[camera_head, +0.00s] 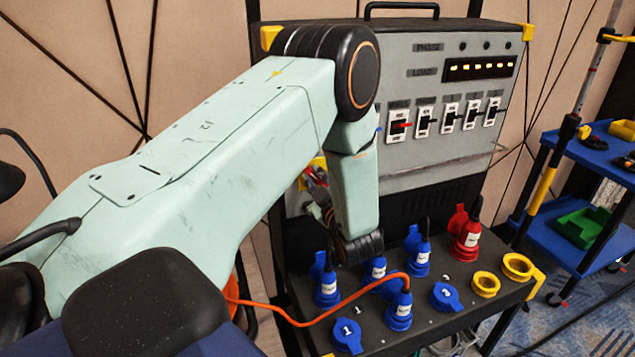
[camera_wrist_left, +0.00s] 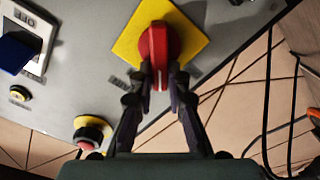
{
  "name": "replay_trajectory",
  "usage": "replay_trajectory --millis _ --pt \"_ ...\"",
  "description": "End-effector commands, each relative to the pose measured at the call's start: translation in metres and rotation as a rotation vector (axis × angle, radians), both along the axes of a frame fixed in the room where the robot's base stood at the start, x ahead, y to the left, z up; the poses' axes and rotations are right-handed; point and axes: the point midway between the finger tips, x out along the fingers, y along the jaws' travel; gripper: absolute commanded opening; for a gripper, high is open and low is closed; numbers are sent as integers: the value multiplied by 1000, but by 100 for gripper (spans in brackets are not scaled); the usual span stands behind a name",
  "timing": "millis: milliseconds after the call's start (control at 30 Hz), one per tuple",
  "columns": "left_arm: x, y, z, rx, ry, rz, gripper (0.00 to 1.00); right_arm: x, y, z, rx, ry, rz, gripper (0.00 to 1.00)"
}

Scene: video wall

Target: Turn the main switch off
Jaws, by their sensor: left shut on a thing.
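The main switch is a red rotary handle (camera_wrist_left: 158,42) on a yellow square plate (camera_wrist_left: 190,40) in the left wrist view. Its handle points straight down that picture, toward my gripper. My left gripper (camera_wrist_left: 160,76) has its two dark fingers closed on either side of the handle's lower end. In the head view the yellow plate (camera_head: 304,181) shows only partly, at the panel's lower left. My left forearm hides most of the switch and of the gripper there. My right gripper is not in view.
A red push button (camera_wrist_left: 88,137) on a yellow base sits near the gripper. The grey panel (camera_head: 420,165) carries a row of breakers. Below, blue plugs (camera_head: 399,305), a red plug (camera_head: 467,240) and an orange cable (camera_head: 300,323) crowd the shelf. A blue cart (camera_head: 575,245) stands right.

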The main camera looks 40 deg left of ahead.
Motion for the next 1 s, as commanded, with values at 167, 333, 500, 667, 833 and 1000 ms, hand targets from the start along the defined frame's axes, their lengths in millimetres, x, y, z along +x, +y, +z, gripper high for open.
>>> replay_trajectory --millis 167,333,500,667,833,1000 --pt "-2 2 -4 -76 -155 0 0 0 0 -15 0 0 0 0" --pt "-4 3 -7 -151 -299 0 0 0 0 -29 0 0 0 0" --pt "-5 3 -11 -222 -438 0 0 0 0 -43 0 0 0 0" --pt "-5 4 -13 -284 -557 -2 0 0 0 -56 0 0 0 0" --pt "-6 4 -15 -336 -658 -3 0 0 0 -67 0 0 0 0" --pt "-6 4 -16 -373 -730 -3 0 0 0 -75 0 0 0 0"
